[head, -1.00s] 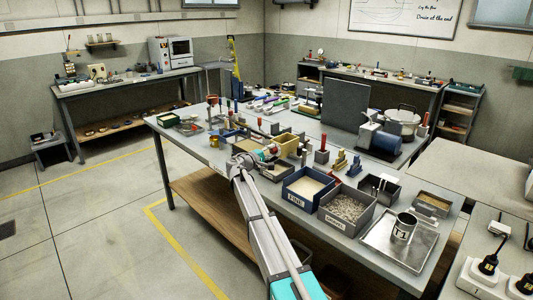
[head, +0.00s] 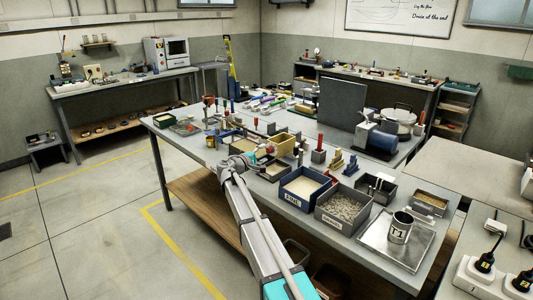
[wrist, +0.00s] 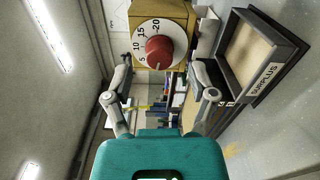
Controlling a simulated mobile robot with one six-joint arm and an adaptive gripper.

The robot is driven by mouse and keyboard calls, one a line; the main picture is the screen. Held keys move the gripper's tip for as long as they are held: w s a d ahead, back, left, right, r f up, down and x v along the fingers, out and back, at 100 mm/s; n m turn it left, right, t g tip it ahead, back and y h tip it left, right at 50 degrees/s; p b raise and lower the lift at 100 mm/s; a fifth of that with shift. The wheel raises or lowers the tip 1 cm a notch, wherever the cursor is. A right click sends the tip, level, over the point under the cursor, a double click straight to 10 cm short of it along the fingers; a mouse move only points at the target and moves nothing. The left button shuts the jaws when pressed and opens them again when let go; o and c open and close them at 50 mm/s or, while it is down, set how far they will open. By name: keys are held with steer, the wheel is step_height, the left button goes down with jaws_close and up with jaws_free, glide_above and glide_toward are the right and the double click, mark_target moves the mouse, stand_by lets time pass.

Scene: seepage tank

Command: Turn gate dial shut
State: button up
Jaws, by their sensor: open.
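In the wrist view a round red knob (wrist: 159,52) sits on a white dial face numbered 5, 10, 15 and 20, on the front of a yellow box (wrist: 181,14). A small light mark on the knob's lower edge lies past the 5, away from the 10. My gripper (wrist: 162,74) is open and empty, one finger to each side below the dial in the picture; contact with the knob does not show. In the head view my gripper (head: 240,161) is at the table's near edge, left of the yellow box (head: 281,143). The dial face is not visible there.
A tray marked SURPLUS (wrist: 269,82) lies close to the right finger in the wrist view. In the head view a blue sand bin (head: 305,203) and a gravel bin (head: 344,222) stand to the right on the crowded table. Open floor lies to the left.

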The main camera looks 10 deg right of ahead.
steer(key=v, duration=0.9)
steer(key=shift+s, duration=0.15)
steer(key=s+d+f+m+g+y+p, duration=0.35)
steer(key=s+d, duration=0.25)
steer(key=s, duration=0.4)
steer(key=s+d+f+m+g+y+p, duration=0.2)
steer(key=s+d+f+g+y, duration=0.15)
steer(key=s+d, duration=0.4)
steer(key=s+a+f+m+g+y+p, duration=0.1)
steer(key=s+a+y+p, duration=0.1)
steer(key=s, duration=0.8)
steer(key=s+a+f+m+g+y+p, duration=0.1)
steer(key=s+y, duration=0.4)
steer(key=s, duration=0.5)
steer(key=shift+s+a+m+g+y+p, duration=0.15)
steer(key=shift+a+m+g+y+p, duration=0.25)
steer(key=shift+a+g, duration=0.45)
